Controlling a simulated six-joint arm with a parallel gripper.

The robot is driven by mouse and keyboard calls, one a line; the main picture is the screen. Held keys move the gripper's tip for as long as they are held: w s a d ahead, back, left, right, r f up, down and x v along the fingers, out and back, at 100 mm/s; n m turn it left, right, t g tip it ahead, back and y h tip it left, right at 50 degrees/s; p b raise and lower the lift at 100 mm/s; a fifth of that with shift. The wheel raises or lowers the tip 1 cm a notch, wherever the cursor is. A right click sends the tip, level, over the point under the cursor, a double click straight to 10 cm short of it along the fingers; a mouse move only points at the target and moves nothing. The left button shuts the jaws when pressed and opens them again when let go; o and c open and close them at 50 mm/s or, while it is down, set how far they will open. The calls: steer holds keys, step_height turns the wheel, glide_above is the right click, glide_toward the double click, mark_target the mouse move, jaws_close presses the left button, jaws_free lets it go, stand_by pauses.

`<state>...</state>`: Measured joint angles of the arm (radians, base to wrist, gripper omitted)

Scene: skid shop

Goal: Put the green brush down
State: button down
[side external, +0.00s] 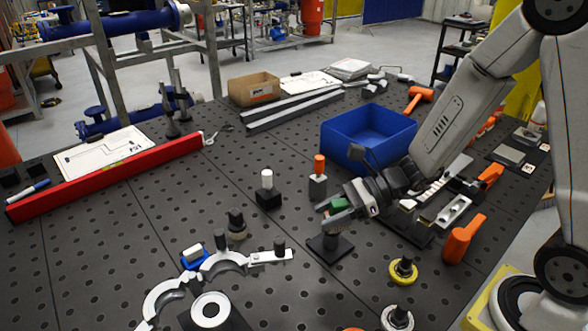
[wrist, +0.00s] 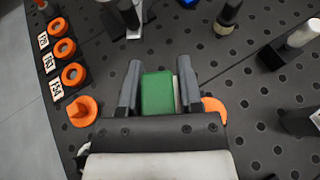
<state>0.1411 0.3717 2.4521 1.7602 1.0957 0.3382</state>
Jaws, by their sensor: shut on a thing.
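The green brush (wrist: 158,94) is between the two fingers of my gripper (wrist: 159,78) in the wrist view, and the fingers are shut on it. In the side view the green brush (side external: 339,204) shows as a small green patch at my gripper (side external: 336,208); the fingers hide much of it. My gripper is over the perforated table, just above or beside a black square-based stand (side external: 330,246). I cannot tell whether the brush touches anything below. Its underside is hidden.
A blue bin (side external: 368,130) stands behind my gripper. A post with an orange top (side external: 319,172) and a white-topped post (side external: 267,183) are to its left. An orange part (side external: 463,240) stands at right. Orange rings (wrist: 66,50) sit by number labels. Bare table lies at centre left.

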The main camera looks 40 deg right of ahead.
steer(key=w+d+r+m+t+h, duration=0.6)
steer(key=w+d+r+m+h, duration=0.2)
steer(key=w+d+m, duration=0.1)
steer(key=shift+w+d+t, duration=0.4)
steer(key=shift+w+d, duration=0.4)
steer(key=shift+d, duration=0.05)
